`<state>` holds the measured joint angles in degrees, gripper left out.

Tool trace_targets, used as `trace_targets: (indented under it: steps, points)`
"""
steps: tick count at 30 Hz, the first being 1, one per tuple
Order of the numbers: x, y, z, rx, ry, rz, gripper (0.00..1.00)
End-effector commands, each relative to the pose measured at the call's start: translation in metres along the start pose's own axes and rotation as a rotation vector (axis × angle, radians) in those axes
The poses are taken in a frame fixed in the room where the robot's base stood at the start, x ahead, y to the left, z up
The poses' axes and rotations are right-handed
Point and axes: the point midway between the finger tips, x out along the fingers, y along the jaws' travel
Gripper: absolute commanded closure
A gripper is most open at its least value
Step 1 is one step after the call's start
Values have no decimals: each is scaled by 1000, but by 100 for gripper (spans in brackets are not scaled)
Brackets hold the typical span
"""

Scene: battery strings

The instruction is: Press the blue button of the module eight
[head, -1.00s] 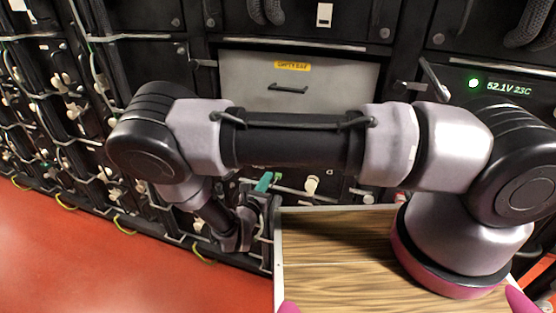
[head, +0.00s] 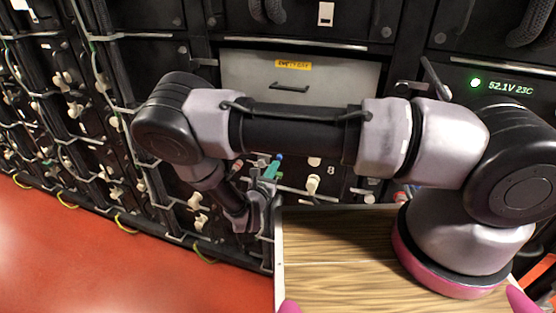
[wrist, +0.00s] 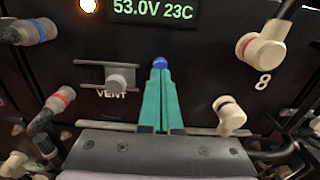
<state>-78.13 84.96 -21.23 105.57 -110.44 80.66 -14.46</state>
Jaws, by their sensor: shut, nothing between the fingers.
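Module eight (wrist: 205,70) is a black front panel with a white "8" at its right side, and that "8" also shows in the head view. Its blue button (wrist: 159,62) is a small round knob directly above my fingertips in the wrist view. In the head view the blue button (head: 280,156) shows just past the fingertips. My gripper (wrist: 160,74) has teal fingers pressed together, with nothing between them. In the head view my gripper (head: 274,165) is in front of the panel. The tips overlap the button's lower edge; I cannot tell whether they touch it.
A display (wrist: 152,11) reads "53.0V 23C" beside a lit lamp (wrist: 88,5). White connectors (wrist: 262,45) and (wrist: 230,115) are to the right. A wood-topped surface (head: 335,250) lies below the arm.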

Motion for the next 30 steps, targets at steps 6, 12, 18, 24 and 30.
trace_targets:
  steps: [6,12,18,24,30]
  points:
    - [3,0,0,0,0,0,100]
    - [7,0,0,1,0,-1,100]
    - [11,0,0,1,0,-1,100]
    - [15,0,0,1,0,0,100]
    - [19,0,0,0,0,0,100]
